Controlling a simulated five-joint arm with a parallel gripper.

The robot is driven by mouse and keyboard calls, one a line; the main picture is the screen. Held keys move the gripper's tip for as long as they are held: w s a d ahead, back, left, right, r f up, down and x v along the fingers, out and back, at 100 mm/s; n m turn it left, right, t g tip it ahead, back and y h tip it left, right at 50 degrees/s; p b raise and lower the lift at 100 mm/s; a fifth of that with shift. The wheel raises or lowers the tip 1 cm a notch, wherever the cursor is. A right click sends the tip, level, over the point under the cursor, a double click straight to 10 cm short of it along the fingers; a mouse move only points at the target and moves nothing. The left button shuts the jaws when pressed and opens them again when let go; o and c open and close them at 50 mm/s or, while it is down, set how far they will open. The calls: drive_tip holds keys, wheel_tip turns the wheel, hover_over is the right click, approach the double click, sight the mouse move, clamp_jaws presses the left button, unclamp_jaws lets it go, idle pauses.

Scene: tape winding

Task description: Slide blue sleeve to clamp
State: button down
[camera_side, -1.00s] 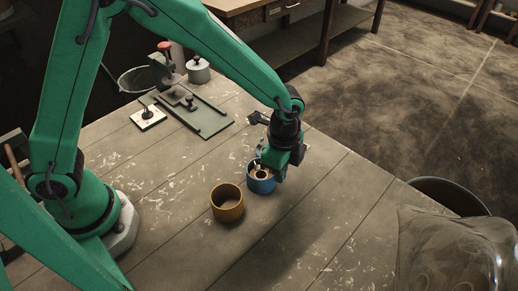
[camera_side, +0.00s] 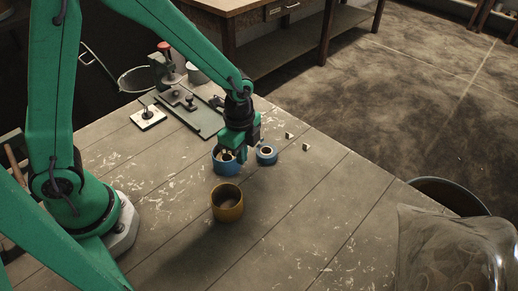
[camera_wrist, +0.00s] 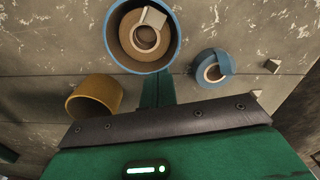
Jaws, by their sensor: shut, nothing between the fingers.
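The blue sleeve (camera_side: 225,168) stands upright on the table, with a tan-cored roll inside it; it also shows in the wrist view (camera_wrist: 176,42). My gripper (camera_side: 237,152) is shut and empty, low at the sleeve's right side; in the wrist view its green fingers (camera_wrist: 157,90) reach the sleeve's rim and seem to touch it. The clamp, a dark fixture with a red knob (camera_side: 165,46), stands at the far left end of a grey-green plate (camera_side: 205,125), up and left of the sleeve.
A yellow sleeve (camera_side: 227,207) stands in front of the blue one. A small blue tape roll (camera_side: 266,155) lies to the right, with small light blocks (camera_side: 306,147) beyond. A white plate with a black knob (camera_side: 148,118) lies left of the grey-green plate. Table between sleeve and plate is clear.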

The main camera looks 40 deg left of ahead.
sight(223, 153)
drive_tip(key=a, duration=0.3)
drive_tip(key=s+a, duration=0.1)
drive_tip(key=a, duration=0.2)
drive_tip(key=shift+s, duration=0.2)
drive_tip(key=shift+d, duration=0.15)
drive_tip(key=shift+w+d, duration=0.15)
drive_tip(key=shift+d, duration=0.3)
drive_tip(key=d, duration=0.2)
drive_tip(key=shift+w+d, duration=0.3)
wheel_tip(223, 153, up, 10)
